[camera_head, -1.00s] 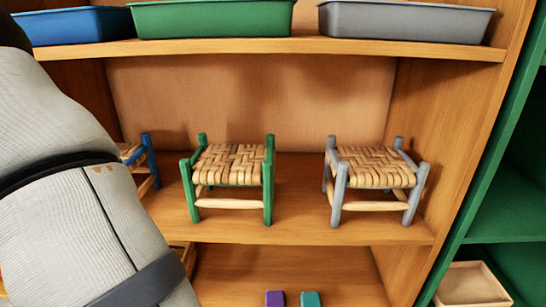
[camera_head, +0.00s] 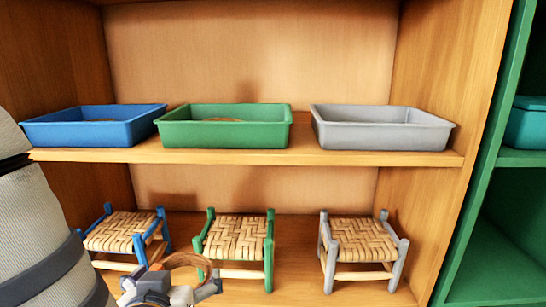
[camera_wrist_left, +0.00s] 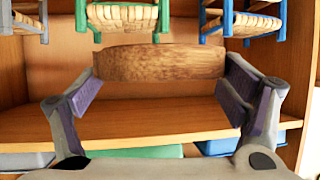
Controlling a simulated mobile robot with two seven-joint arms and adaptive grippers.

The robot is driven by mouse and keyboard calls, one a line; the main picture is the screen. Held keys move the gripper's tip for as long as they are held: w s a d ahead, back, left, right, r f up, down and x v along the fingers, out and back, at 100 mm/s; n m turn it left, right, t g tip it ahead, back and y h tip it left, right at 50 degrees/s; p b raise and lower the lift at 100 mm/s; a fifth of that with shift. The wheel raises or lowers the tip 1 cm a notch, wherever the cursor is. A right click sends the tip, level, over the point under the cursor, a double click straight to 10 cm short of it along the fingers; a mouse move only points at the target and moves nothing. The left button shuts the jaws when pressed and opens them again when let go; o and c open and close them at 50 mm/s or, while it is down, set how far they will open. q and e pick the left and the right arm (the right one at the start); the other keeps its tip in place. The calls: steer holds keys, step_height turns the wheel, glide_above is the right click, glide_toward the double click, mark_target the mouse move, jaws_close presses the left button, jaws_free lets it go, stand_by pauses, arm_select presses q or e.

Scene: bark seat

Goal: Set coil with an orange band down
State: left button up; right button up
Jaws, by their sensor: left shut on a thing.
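My left gripper (camera_head: 172,287) is at the bottom of the head view, in front of the blue and green stools. It is shut on a brown coil (camera_head: 188,261), seen as a thin ring. In the left wrist view the coil (camera_wrist_left: 160,62) is a wide band with bark-like grain between the fingers of the left gripper (camera_wrist_left: 160,78). No orange band can be made out on it. The coil is held in front of the shelf. My right gripper is not in view.
A blue tray (camera_head: 95,133), a green tray (camera_head: 225,135) and a grey tray (camera_head: 382,135) stand on the upper shelf. Tan things show inside the blue and green ones. Below stand a blue stool (camera_head: 120,230), a green stool (camera_head: 236,238) and a grey stool (camera_head: 362,240) with woven seats.

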mark_target(176, 262)
arm_select(q)
steer(key=s+r+m+h+p, duration=0.1)
steer(key=r+m+h+p, duration=0.1)
steer(key=s+r+m+h+p, duration=0.1)
steer(key=r+m+h+p, duration=0.1)
steer(key=r+h+p, duration=0.1)
steer(key=s+r+m+g+h+p, duration=0.1)
steer(key=r+m+h+p, duration=0.1)
steer(key=r+m+p, duration=0.1)
steer(key=shift+s+d+h, duration=0.25)
steer(key=shift+s+h, duration=0.05)
steer(key=shift+h, duration=0.1)
steer(key=s+a+r+m+g+h+p, duration=0.2)
steer(key=s+r+m+g+h+p, duration=0.2)
steer(key=s, duration=0.6)
steer(key=shift+s+a+r+m+p, duration=0.25)
steer(key=shift+a+r+m+p, duration=0.25)
steer(key=shift+m, duration=0.2)
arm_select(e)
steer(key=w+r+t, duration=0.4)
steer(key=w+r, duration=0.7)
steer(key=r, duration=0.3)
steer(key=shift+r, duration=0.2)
arm_select(q)
steer(key=shift+f, duration=0.1)
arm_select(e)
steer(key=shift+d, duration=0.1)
